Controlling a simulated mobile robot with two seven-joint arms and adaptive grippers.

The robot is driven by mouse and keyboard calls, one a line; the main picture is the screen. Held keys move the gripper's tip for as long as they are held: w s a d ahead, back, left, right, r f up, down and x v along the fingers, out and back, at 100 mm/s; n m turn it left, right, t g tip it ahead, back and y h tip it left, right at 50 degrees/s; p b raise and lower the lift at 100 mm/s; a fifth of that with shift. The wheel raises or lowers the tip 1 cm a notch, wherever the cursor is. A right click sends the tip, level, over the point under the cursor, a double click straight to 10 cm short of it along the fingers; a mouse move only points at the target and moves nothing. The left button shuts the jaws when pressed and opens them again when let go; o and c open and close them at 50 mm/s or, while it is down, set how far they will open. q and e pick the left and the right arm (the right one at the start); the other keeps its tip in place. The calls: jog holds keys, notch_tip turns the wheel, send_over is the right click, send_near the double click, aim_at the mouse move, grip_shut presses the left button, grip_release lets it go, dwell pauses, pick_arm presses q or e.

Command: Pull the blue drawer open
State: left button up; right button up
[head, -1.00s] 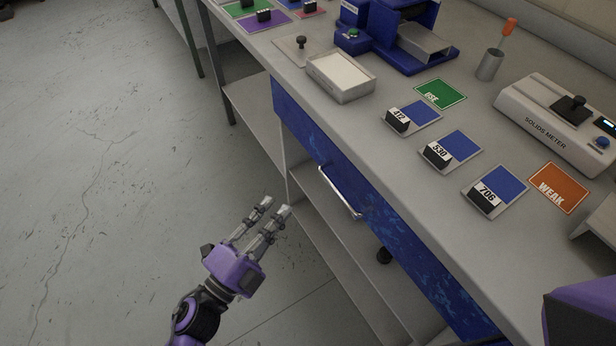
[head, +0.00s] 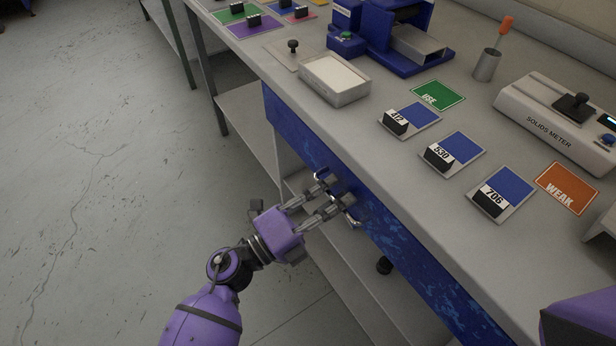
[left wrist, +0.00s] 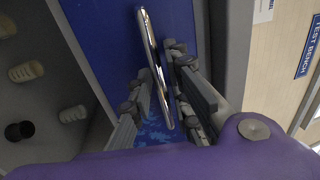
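The blue drawer (head: 405,252) is a long scuffed front under the bench top, and it looks shut. Its shiny bar handle (left wrist: 150,50) runs across the left wrist view, in front of the blue face. My left gripper (head: 334,193) is at the handle, its fingers pointing at the drawer front and hiding most of the bar in the head view. In the left wrist view the fingers are apart, with the bar between them. Whether either finger touches the bar is unclear. My right gripper is not in view.
The bench top (head: 375,150) above holds a white tray (head: 335,82), a blue device (head: 385,40), several numbered sample cards and a solids meter (head: 555,120). Below the drawer are open grey shelves (head: 325,255). The floor (head: 90,190) to the left is clear.

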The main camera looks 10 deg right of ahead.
pick_arm(q)
grip_shut()
dwell(0.3)
